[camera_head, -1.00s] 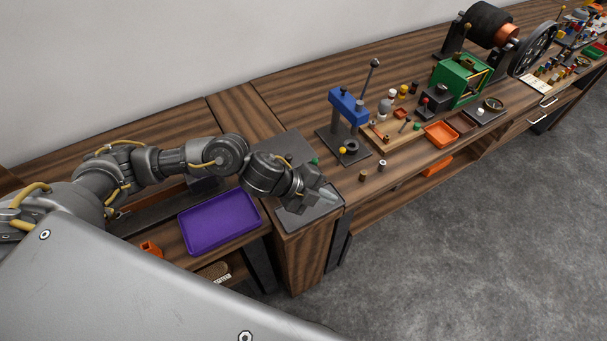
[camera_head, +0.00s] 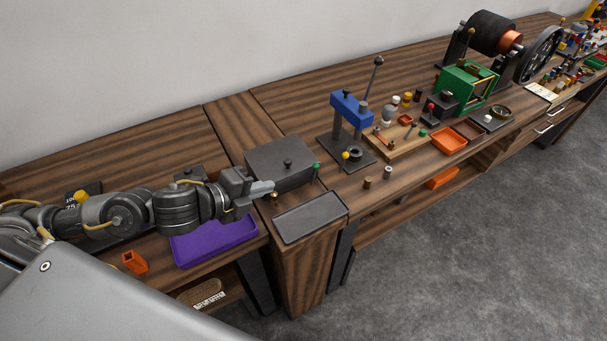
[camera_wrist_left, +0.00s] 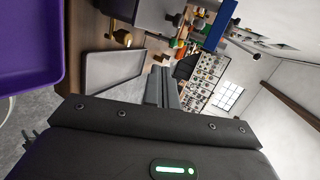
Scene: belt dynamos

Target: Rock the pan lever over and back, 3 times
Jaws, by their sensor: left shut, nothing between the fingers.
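A shallow grey pan (camera_head: 311,214) lies on the narrow side cabinet, and shows in the left wrist view (camera_wrist_left: 112,72). Beside its far edge a thin lever with a green knob (camera_head: 316,167) stands roughly upright by a dark grey box (camera_head: 278,165). A small brass-coloured knob (camera_head: 274,196) is near the pan's left corner, larger in the left wrist view (camera_wrist_left: 122,38). I cannot tell for certain which is the pan lever. My left gripper (camera_head: 268,188) is shut and empty, close to the box and brass knob; contact cannot be told. My right gripper is out of view.
A purple tray (camera_head: 213,240) lies under my left arm, with an orange holder (camera_head: 134,262) beside it. A blue press (camera_head: 350,110) and an orange tray (camera_head: 449,139) stand farther right. The grey pan is empty, and the space above it is clear.

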